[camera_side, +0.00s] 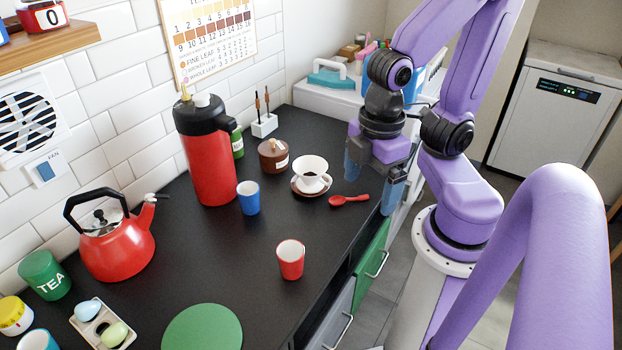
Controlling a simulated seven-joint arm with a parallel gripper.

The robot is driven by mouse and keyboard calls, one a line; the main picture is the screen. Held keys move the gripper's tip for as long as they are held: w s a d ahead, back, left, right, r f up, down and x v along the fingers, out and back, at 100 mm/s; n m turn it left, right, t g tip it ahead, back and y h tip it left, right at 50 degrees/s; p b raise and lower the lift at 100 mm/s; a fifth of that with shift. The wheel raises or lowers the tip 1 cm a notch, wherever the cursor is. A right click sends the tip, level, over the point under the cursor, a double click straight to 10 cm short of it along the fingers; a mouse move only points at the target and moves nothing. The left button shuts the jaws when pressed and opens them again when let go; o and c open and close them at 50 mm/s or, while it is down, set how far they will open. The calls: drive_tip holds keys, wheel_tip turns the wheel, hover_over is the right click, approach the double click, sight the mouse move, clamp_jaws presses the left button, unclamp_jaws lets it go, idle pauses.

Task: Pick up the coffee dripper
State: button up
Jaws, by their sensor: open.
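The white coffee dripper (311,168) is cone-shaped, with a handle on its right and something dark inside. It stands upright on a brown round base or saucer (298,190) towards the back right of the black counter. My gripper (373,182) is to the right of the dripper, near the counter's right edge. Its blue fingers point down and stand apart, with nothing seen between them. The gripper does not touch the dripper.
A red spoon (349,200) lies just right of the dripper. A brown lidded pot (273,158), blue cup (248,199) and tall red flask (208,165) stand to its left. A red cup (290,260) stands in front. The mid-counter is mostly clear.

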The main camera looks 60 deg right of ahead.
drive_tip(key=shift+c, duration=0.3)
drive_tip(key=c, duration=0.9)
drive_tip(key=m+h, duration=0.3)
drive_tip(key=m, duration=1.1)
hover_over(314, 178)
drive_tip(key=s, duration=0.3)
drive_tip(key=a+x, duration=0.1)
drive_tip(key=x, duration=0.4)
drive_tip(key=shift+s+a+f+x, duration=0.15)
drive_tip(key=shift+a+x, duration=0.15)
drive_tip(key=shift+x, duration=2.45)
drive_tip(key=shift+s+a+x, duration=0.15)
drive_tip(key=shift+a+x, duration=0.1)
drive_tip(key=shift+x, duration=2.5)
drive_tip(key=shift+s+a+f+x, duration=0.15)
drive_tip(key=shift+a+x, duration=0.15)
drive_tip(key=shift+x, duration=2.4)
